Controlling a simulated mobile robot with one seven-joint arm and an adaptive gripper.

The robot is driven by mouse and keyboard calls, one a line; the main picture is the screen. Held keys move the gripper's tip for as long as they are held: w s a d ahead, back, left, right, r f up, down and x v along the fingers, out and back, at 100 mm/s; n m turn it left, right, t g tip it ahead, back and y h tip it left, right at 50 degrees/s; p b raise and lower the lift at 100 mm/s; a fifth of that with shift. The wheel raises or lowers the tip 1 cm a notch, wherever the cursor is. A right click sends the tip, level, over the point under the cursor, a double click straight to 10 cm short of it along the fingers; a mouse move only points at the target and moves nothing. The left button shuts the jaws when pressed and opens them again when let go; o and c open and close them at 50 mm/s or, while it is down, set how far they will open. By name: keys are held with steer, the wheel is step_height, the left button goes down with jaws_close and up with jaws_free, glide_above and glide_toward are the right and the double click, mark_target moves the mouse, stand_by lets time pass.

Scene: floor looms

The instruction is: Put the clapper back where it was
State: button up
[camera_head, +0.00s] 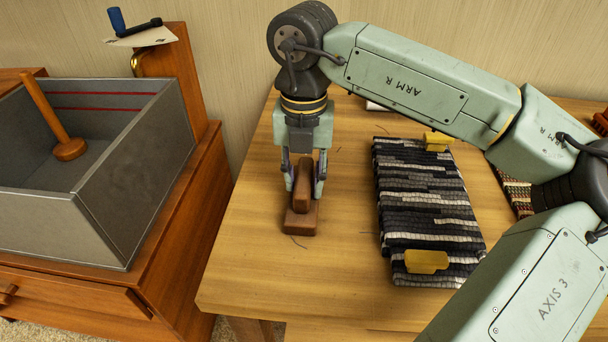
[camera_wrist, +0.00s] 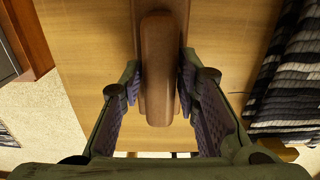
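The clapper (camera_head: 302,216) is a brown wooden block with a rounded upper grip. It stands at the left part of the wooden table, and its base appears to rest on the tabletop. It also shows in the wrist view (camera_wrist: 160,75), running lengthways between my fingers. My gripper (camera_head: 304,184) points down from above, its two fingers drawn in close along both sides of the clapper's upper part. In the wrist view the purple pads (camera_wrist: 162,85) lie against its sides. Whether any lift exists under the base is hard to see.
A dark striped woven piece (camera_head: 425,200) with yellow blocks (camera_head: 427,262) lies right of the clapper. Left of the table, a grey open box (camera_head: 130,190) holding a wooden-handled tool (camera_head: 52,115) stands on a wooden cabinet (camera_head: 190,215). Bare tabletop lies in front of the clapper.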

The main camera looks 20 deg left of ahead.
mark_target(304, 175)
steer(key=shift+o, duration=1.2)
step_height(304, 175, up, 12)
steer(key=shift+r, duration=0.25)
